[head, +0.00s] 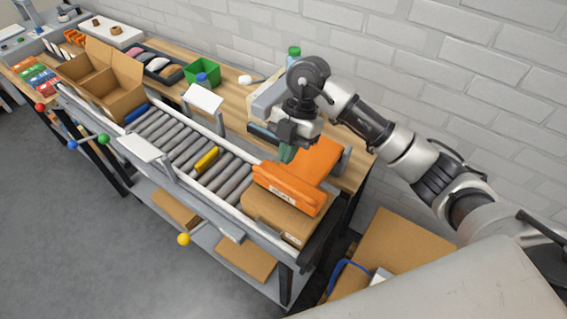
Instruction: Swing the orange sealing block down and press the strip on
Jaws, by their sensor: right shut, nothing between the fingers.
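The orange sealing block (288,190) is at the right end of the roller conveyor, with a wide orange part (318,158) behind it. It lies low over the top of a closed cardboard box (270,213); whether it touches the box I cannot tell. No sealing strip can be made out. My right gripper (287,153) points down just behind and left of the block, shut and empty, with greenish fingertips close to the orange part. Whether they touch it is unclear. My left gripper is out of view.
The conveyor rollers (170,135), one of them yellow (206,160), run left to an open cardboard box (100,82). A green bin (202,72) and trays stand on the wooden bench behind. Colored knobs stick out at the front. A cardboard box (400,245) stands on the floor at right.

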